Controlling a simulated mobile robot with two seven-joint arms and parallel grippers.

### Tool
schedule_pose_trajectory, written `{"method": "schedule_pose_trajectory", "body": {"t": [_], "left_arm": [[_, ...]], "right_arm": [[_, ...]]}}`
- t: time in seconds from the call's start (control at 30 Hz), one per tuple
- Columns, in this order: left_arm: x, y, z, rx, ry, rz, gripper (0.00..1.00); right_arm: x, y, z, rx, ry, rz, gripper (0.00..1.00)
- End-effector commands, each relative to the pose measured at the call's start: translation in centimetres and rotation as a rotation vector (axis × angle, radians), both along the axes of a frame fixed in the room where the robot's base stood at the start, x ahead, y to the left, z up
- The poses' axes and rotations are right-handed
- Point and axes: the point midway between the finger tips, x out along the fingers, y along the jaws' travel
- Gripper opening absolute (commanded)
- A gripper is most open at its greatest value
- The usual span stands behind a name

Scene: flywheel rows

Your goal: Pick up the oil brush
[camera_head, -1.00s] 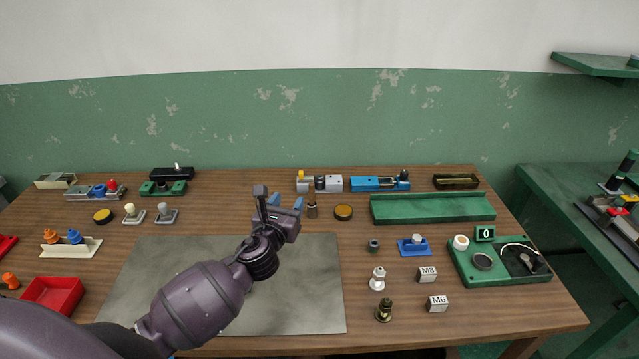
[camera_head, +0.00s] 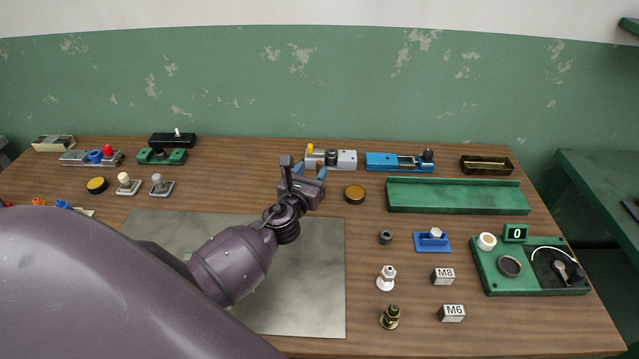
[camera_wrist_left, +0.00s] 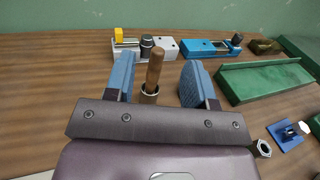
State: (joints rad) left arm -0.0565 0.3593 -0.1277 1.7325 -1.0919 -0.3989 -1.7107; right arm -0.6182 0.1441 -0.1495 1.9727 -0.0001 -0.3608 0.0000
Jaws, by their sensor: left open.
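The oil brush (camera_wrist_left: 154,72) shows in the left wrist view as an upright brown wooden handle with a dark grey metal collar (camera_wrist_left: 148,97) at its lower end. Its bristles are not visible. In the head view it is hidden behind my left gripper (camera_head: 308,171). My left gripper is open, and in the left wrist view its two blue fingers (camera_wrist_left: 158,80) stand on either side of the handle, with space to the right finger. The handle is nearer the left finger. My right gripper is not in view.
Behind the brush stand a grey fixture with a yellow knob (camera_head: 340,159) and a blue fixture (camera_head: 395,163). A grey mat (camera_head: 310,300) lies in front, clear of objects.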

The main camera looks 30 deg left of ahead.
Motion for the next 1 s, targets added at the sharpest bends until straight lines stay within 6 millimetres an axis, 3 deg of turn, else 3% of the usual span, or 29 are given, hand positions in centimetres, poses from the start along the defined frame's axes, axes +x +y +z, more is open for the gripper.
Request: {"method": "schedule_pose_trajectory", "body": {"t": [0.1,0.37,0.73,1.0], "left_arm": [[0.0,0.0,-1.9,-0.001,0.003,0.000,0.50],[1.7,0.4,-1.3,0.001,0.000,-0.001,0.50],[6.5,1.6,-1.3,0.001,0.000,0.000,0.50],[7.3,1.8,-1.3,0.001,0.001,-0.001,0.50]], "right_arm": [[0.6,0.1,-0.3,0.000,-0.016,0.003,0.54],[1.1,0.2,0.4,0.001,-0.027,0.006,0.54],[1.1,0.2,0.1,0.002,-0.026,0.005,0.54],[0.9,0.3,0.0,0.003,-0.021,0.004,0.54]]}}
